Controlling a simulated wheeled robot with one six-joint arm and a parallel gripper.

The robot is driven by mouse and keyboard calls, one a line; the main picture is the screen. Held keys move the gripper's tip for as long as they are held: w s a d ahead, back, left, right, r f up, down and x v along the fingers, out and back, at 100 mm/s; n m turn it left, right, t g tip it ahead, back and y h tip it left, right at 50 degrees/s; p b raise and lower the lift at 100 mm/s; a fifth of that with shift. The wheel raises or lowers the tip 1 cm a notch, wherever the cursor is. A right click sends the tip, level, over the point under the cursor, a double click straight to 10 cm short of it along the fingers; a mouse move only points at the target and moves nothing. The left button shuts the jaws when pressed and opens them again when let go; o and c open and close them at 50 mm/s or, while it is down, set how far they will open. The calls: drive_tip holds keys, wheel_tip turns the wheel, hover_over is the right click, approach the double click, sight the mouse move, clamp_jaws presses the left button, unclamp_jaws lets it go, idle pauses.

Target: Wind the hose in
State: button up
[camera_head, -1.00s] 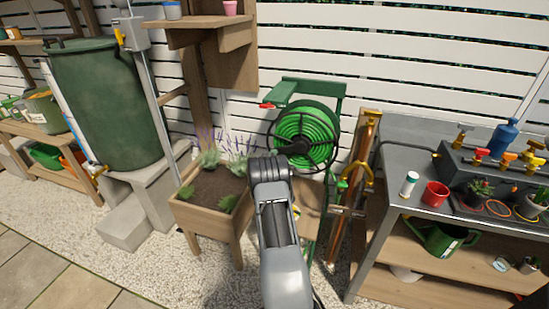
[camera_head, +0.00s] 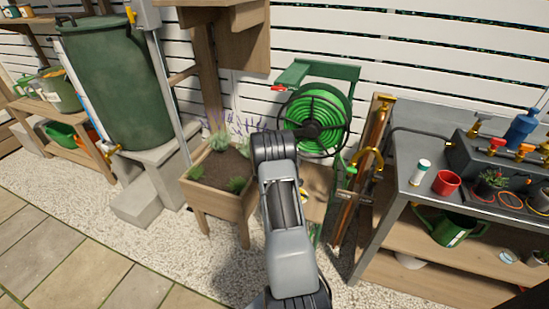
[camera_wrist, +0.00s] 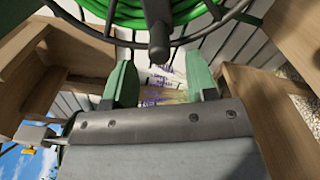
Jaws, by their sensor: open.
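The hose reel (camera_head: 318,110) holds bright green hose in a green frame against the white slatted fence. A dark spoked wheel with a central hub (camera_head: 312,131) faces me. In the wrist view the green hose coil (camera_wrist: 125,12) and the dark wheel rim (camera_wrist: 85,28) fill the top. A dark crank handle (camera_wrist: 159,40) points towards the camera there. My gripper (camera_wrist: 160,72) is open, its green fingers apart on either side below the handle, with nothing between them. In the head view my arm's wrist hides the gripper. I cannot make out the hose's loose end.
A wooden planter (camera_head: 217,195) with lavender stands left of the reel. A metal-topped bench (camera_head: 412,205) with pots and taps stands at right. A copper-coloured pipe post (camera_head: 368,160) is between reel and bench. A green barrel (camera_head: 118,85) stands at left. Paving is open at front left.

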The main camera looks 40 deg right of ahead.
drive_tip(key=v, duration=0.8)
